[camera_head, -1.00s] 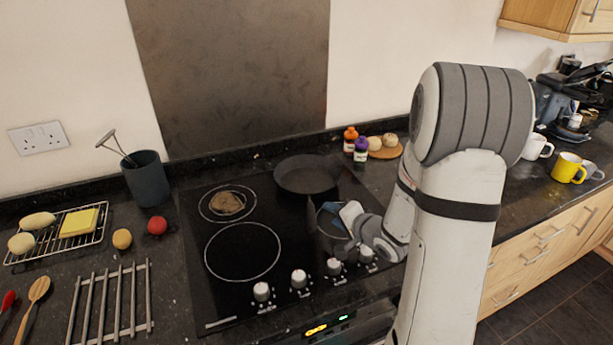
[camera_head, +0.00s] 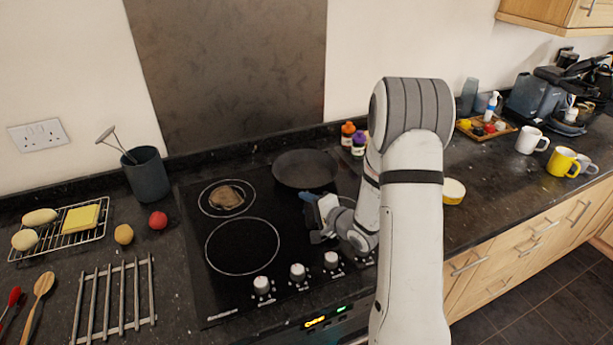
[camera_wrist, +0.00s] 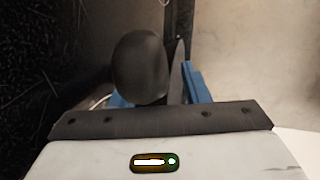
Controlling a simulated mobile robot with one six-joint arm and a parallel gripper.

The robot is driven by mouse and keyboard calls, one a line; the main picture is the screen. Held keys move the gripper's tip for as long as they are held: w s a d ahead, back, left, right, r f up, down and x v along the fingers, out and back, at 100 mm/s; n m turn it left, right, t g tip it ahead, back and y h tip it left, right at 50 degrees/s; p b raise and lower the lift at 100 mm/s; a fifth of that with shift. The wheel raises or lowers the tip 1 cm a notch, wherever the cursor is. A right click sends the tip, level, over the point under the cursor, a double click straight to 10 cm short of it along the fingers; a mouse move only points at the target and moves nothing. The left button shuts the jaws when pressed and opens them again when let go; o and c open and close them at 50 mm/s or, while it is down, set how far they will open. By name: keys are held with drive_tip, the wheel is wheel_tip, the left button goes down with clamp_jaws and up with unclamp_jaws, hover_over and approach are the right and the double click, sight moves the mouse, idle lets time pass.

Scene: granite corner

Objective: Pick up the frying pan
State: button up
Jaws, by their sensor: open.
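The dark frying pan (camera_head: 305,168) sits flat at the back right of the black hob, its round body clear of my arm. Its handle points forward toward my gripper (camera_head: 312,216) and is mostly hidden by it in the head view. My gripper is open, low over the right side of the hob, just in front of the pan. In the wrist view, the blue fingers of my gripper (camera_wrist: 158,92) stand apart on either side of a dark rounded shape, which looks like part of the pan; I cannot tell whether they touch it.
A brown patty-like item (camera_head: 227,197) lies on the back left ring. Hob knobs (camera_head: 298,271) line the front. Two small bottles (camera_head: 358,143) stand right of the pan, near the wall. A dark utensil pot (camera_head: 147,175) stands left. The front left ring (camera_head: 242,246) is bare.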

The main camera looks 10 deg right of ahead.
clamp_jaws()
idle(0.4)
drive_tip(key=shift+r, duration=0.1)
